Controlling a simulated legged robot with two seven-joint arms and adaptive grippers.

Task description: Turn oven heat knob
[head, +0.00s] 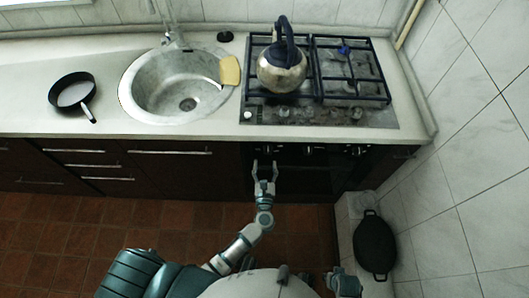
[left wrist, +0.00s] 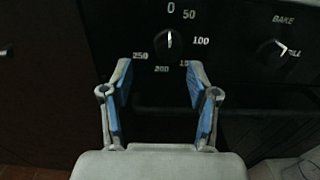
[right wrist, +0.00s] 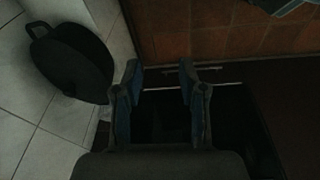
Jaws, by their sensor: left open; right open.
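The oven heat knob (left wrist: 169,41) is a dark dial with a light pointer line in the left wrist view. Numbers from 0 to 250 ring it, and its pointer is upright towards the 0. My left gripper (head: 264,163) is in front of the oven in the head view. In the left wrist view its blue-padded fingers (left wrist: 158,82) are open and empty, with the knob just beyond the tips and apart from them. My right gripper (right wrist: 160,75) is open and empty in the right wrist view, away from the knobs.
A second knob (left wrist: 271,52) marked BAKE is right of the heat knob. A kettle (head: 281,70) stands on the gas hob (head: 362,115) above. A round sink (head: 150,107) and a black pan (head: 72,93) are on the left. A dark lidded pot (head: 375,245) is at the lower right.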

